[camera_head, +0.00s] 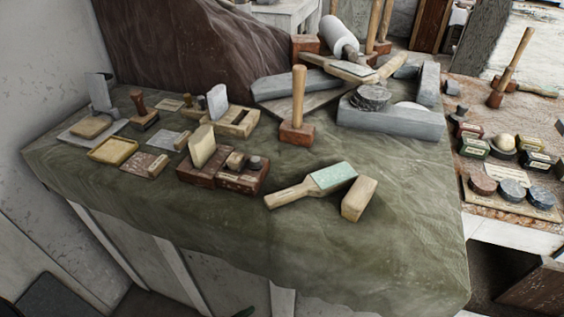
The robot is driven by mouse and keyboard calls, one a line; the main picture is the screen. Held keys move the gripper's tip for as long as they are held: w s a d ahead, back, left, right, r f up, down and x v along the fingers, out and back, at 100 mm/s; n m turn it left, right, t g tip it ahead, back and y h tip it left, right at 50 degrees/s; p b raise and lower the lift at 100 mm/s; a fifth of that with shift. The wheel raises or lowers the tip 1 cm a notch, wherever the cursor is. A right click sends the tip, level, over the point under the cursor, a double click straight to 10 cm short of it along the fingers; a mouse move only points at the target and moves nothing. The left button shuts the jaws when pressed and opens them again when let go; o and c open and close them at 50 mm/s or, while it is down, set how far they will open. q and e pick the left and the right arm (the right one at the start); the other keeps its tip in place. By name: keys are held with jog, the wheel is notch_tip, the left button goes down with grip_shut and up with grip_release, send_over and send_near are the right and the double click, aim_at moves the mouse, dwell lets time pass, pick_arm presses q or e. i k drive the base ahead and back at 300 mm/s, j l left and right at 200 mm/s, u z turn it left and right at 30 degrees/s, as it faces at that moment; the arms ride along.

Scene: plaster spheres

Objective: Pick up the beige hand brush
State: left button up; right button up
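A tool with a beige wooden handle (288,196) and a flat pale green pad lies near the front of the cloth-covered table (400,245); it looks like the beige hand brush. Its handle points to the lower left and its pad to the upper right. Its bristles cannot be made out. A beige block (358,199) lies just right of the pad, very close to it; I cannot tell if they touch. Neither of my grippers is in view.
Left of the brush is a brown wooden box (222,172) with small pieces. Behind it stands a mallet (297,129) with its handle up. The cloth in front and at right is clear.

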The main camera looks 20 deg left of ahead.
aim_at(355, 202)
jog(key=k+l+u, duration=0.1)
jog(key=l, duration=0.35)
jog(key=l+u, duration=0.1)
jog(key=l, duration=0.35)
jog(key=k+l, duration=0.2)
jog(key=l, duration=0.25)
jog(key=i+u, duration=0.05)
